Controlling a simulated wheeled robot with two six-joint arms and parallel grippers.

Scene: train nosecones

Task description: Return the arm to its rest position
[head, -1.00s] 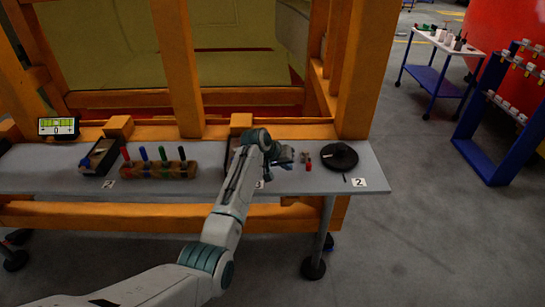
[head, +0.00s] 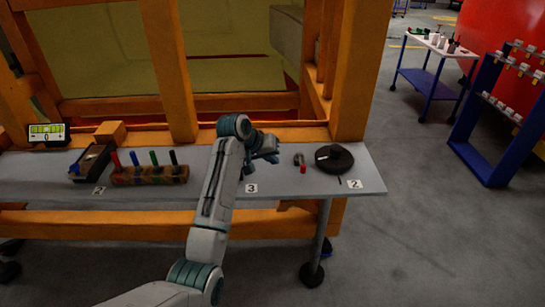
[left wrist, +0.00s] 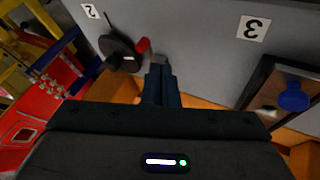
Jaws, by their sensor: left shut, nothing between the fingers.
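My left arm comes in from the lower left of the head view and reaches over the grey shelf table (head: 290,192). My left gripper (head: 270,156) is above the back of the table, beside the number 3 label (head: 251,188), and it is partly hidden by its own wrist. In the left wrist view the fingers (left wrist: 160,78) are together with nothing between them. My right gripper is in none of the views.
A black round disc (head: 334,158) and a small red item (head: 302,166) lie on the table's right part. Colored markers stand in a wooden block (head: 150,175) at left, beside a dark tray (head: 90,162). An orange frame post (head: 358,70) rises behind. A white cart (head: 430,43) stands farther right.

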